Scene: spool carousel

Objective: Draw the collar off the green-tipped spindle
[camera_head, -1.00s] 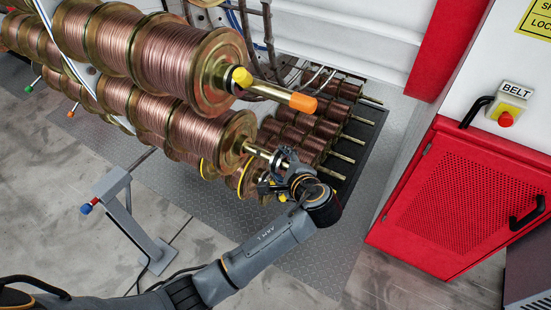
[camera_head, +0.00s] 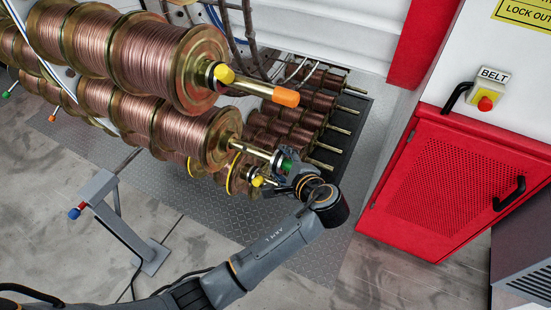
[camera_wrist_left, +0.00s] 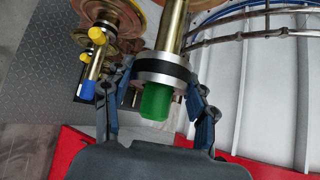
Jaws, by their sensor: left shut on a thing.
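The green-tipped spindle is a brass rod (camera_head: 257,150) that sticks out of a copper-wire spool (camera_head: 205,137). Its green tip (camera_head: 287,166) also shows in the left wrist view (camera_wrist_left: 157,102). The collar, a silver and black ring (camera_wrist_left: 162,77), is around the rod just behind the green tip, and the tip pokes out through it. My left gripper (camera_wrist_left: 160,82) is shut on the collar with one blue-grey finger on each side. In the head view the left gripper (camera_head: 283,167) partly hides the collar. My right gripper is not in view.
Above is an orange-tipped spindle (camera_head: 285,97) with a yellow-knobbed collar. Close beside my fingers is a blue-tipped spindle (camera_wrist_left: 88,87) with yellow knobs. A grey stand (camera_head: 125,225) is at left. A red cabinet (camera_head: 450,185) is at right. Open floor lies below.

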